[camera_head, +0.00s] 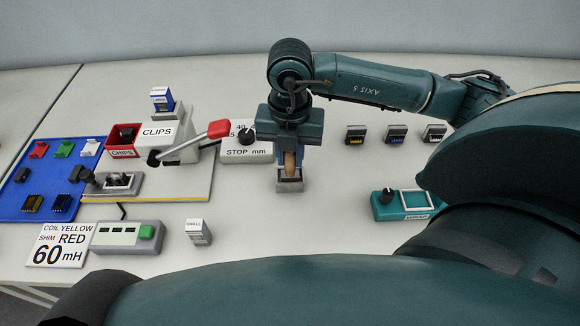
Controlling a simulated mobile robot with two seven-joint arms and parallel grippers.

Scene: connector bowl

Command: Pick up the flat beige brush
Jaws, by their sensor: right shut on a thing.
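The beige brush (290,162) is upright between the fingers of my right gripper (289,172). The gripper points down and is shut on the brush, hiding most of it. A small grey holder (289,186) is directly under the gripper. I cannot tell whether the brush's lower end is still inside it. My left gripper is not in view.
A STOP mm block (245,153) stands just left of the gripper, near a red-handled lever (218,129). A small white box (198,232) is in front. A teal device (405,204) stands at right. Several dark connectors (396,134) line the back right.

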